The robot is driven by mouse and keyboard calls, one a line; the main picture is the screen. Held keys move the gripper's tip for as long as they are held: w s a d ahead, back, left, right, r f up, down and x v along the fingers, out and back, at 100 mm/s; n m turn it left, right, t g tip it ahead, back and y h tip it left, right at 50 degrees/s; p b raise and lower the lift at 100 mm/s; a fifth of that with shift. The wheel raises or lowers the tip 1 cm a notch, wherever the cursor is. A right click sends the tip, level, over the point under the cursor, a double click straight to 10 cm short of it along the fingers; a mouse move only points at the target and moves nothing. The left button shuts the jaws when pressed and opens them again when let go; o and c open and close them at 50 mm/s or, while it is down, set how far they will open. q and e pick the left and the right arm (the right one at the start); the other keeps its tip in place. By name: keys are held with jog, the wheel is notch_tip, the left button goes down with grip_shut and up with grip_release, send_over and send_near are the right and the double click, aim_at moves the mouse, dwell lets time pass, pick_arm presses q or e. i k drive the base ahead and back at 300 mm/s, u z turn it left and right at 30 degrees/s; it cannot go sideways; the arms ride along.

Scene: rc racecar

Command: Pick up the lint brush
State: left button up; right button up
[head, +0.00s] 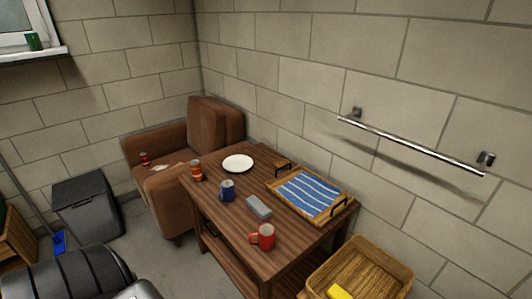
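I cannot pick out a lint brush for certain. A small grey block-shaped object (258,207) lies on the wooden table (222,222), between a blue mug (227,191) and a red mug (263,237); it is too small to tell whether it is a brush. A small pale item (171,168) lies on the seat of the brown armchair (212,127), also too small to identify. A yellow object (339,292) shows partly in the wicker basket at the bottom. Neither of my grippers can be seen in the head view.
A white plate (237,163), a red can (196,171) and a tray (318,218) with a striped blue cloth also stand on the table. The wicker basket (391,268) is at its right front. A dark bin (84,207) stands left; grey floor lies between.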

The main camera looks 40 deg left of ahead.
aim_at(256, 206)
jog(key=u, duration=0.15)
jog(key=i, duration=0.3)
jog(key=u, duration=1)
